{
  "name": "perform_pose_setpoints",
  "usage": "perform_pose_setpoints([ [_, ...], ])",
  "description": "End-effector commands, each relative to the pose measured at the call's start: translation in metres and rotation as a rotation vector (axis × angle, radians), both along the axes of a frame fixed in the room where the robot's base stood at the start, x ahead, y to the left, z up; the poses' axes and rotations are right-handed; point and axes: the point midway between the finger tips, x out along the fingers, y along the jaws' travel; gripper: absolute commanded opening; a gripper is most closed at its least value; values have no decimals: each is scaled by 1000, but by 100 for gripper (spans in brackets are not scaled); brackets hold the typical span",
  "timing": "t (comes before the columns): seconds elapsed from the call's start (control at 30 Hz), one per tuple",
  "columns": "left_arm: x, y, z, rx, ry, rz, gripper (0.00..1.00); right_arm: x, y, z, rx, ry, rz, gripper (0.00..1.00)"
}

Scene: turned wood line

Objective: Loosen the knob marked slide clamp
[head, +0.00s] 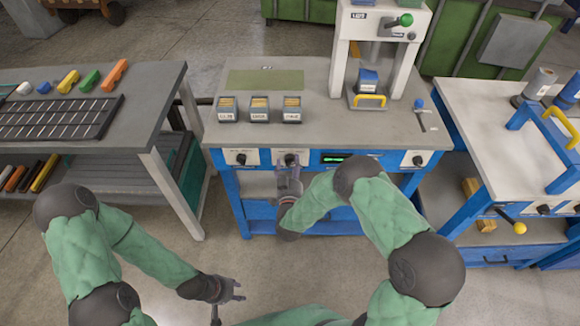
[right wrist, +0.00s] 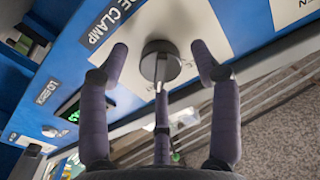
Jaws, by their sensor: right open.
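The knob marked slide clamp (right wrist: 160,62) is a dark round knob on a white plate of the blue panel. Part of its label, ending in "CLAMP", shows beside it in the right wrist view. In the head view this knob (head: 291,159) is on the bench front, left of the green display. My right gripper (head: 289,176) is in front of it. Its fingers are open, spread to either side of the knob, with a third finger below; I cannot tell whether any touches. My left gripper (head: 236,289) hangs low over the floor, fingers apart and empty.
Other knobs (head: 241,158) (head: 418,160) sit on the same front. Three labelled bins (head: 259,115) and a white press frame (head: 401,60) stand on the bench top (head: 320,135). A grey table (head: 150,100) is at left, and a white-topped bench (head: 480,125) at right.

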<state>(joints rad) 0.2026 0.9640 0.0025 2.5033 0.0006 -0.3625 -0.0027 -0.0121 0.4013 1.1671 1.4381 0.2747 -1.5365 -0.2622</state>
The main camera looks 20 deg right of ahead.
Motion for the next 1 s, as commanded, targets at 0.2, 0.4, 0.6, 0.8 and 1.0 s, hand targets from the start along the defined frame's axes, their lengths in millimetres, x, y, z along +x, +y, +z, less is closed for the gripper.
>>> perform_pose_setpoints([
  [0.2,0,0,-2,0,0,0,40,7,-2,0,0,1,0,64],
  [0.4,0,0,-2,0,0,0,40,7,-2,0,0,1,0,64],
  [0.6,0,0,-2,0,0,0,40,7,-2,0,0,1,0,8],
  [0.8,0,0,-2,0,0,0,40,7,-2,0,-2,3,1,7],
  [1.0,0,0,-2,0,0,0,40,7,-2,-1,-43,15,1,7],
])
